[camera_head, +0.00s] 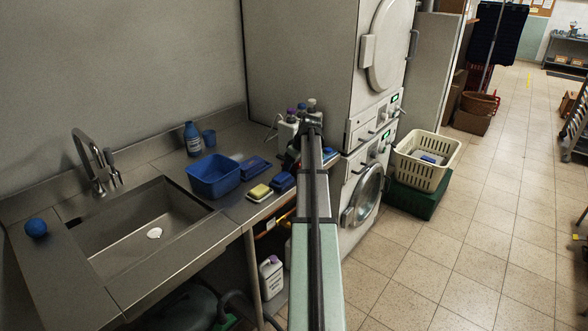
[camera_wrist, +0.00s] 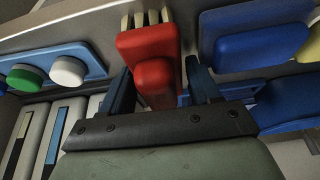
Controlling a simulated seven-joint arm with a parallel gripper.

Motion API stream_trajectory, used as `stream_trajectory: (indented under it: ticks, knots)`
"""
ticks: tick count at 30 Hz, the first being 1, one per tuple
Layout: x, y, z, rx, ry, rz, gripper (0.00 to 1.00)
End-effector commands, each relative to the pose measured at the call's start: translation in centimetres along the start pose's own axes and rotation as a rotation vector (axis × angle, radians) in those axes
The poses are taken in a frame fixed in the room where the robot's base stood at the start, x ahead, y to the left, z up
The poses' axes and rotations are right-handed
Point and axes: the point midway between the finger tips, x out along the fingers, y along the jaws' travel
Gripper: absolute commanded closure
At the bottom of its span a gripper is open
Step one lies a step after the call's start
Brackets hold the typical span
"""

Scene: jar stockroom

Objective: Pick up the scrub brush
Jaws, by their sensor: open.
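The scrub brush (camera_wrist: 147,42) shows in the wrist view as a red block with pale cream bristles at its top edge. It lies between the two blue-grey fingers of my gripper (camera_wrist: 157,72). The fingers are apart, one on each side of the red body, with the right one close beside it. I cannot tell whether either finger touches it. In the head view my arm hides most of the gripper end, and the brush cannot be made out there.
A blue holder with a green cap (camera_wrist: 27,77) and a white cap (camera_wrist: 68,71) is left of the brush. A blue piece (camera_wrist: 250,50) is close on the right.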

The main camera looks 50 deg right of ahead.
Motion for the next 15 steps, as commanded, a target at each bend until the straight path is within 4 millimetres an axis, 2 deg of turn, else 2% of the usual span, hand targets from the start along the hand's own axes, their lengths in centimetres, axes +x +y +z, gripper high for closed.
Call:
stream_trajectory:
  ticks: [1,12,15]
  knots:
    - [-0.01,0.00,0.00,0.000,0.000,0.000,0.39]
    - [-0.02,-0.02,0.00,0.000,0.000,0.000,0.75]
    - [-0.03,-0.01,-0.01,0.000,0.000,0.000,0.80]
